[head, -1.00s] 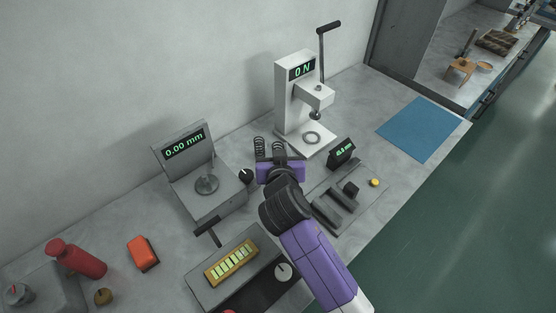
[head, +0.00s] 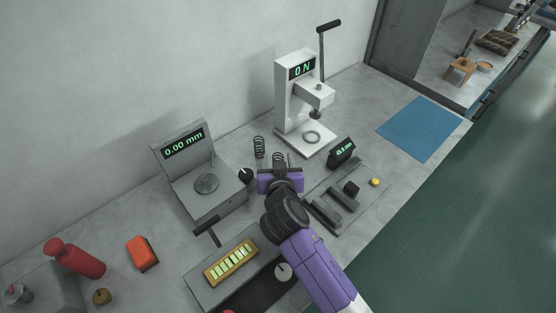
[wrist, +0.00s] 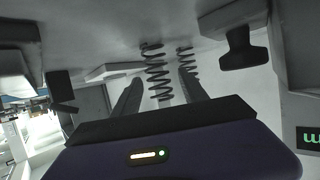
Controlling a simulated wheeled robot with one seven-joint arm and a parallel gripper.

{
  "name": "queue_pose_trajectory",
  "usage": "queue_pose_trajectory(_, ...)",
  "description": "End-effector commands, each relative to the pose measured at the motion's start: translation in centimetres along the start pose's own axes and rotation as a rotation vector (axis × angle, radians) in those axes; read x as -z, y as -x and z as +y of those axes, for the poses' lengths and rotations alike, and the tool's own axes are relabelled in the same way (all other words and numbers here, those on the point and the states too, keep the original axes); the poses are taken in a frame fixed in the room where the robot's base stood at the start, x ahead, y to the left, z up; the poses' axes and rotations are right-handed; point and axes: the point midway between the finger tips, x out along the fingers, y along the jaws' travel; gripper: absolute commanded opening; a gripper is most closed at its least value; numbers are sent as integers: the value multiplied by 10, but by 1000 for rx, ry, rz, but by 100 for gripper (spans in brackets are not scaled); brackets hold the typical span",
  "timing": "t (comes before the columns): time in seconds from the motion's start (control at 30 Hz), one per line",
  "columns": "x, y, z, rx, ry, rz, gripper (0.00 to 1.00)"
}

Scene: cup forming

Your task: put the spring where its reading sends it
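Two dark coil springs stand upright on the bench, a left one (head: 259,147) and a right one (head: 279,159) partly hidden behind my gripper. My gripper (head: 279,170) is low in front of the right spring. In the wrist view my open fingers (wrist: 160,78) frame a nearer spring (wrist: 157,70), with visible gaps at its sides. A second spring (wrist: 187,60) shows behind the right finger. The gauge with a round plate (head: 206,183) reads 0.00 mm. The white lever press (head: 292,90) reads 0 N.
A small green-lit display (head: 341,151) stands beside a grey slotted fixture (head: 335,208). A gold strip holder (head: 231,262) lies in front. A red bottle (head: 76,259) and an orange block (head: 142,253) are left. A blue mat (head: 417,129) lies clear at right.

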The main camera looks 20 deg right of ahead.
Motion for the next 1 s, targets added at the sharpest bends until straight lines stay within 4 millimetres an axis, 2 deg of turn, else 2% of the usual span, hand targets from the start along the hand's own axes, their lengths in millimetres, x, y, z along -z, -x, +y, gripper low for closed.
queue_pose_trajectory(0.27,2,1,0,0,0,0,51)
queue_pose_trajectory(0.37,2,7,0,1,0,-1,51)
queue_pose_trajectory(0.8,2,92,0,0,-1,1,51)
queue_pose_trajectory(1.0,2,115,0,0,0,0,51)
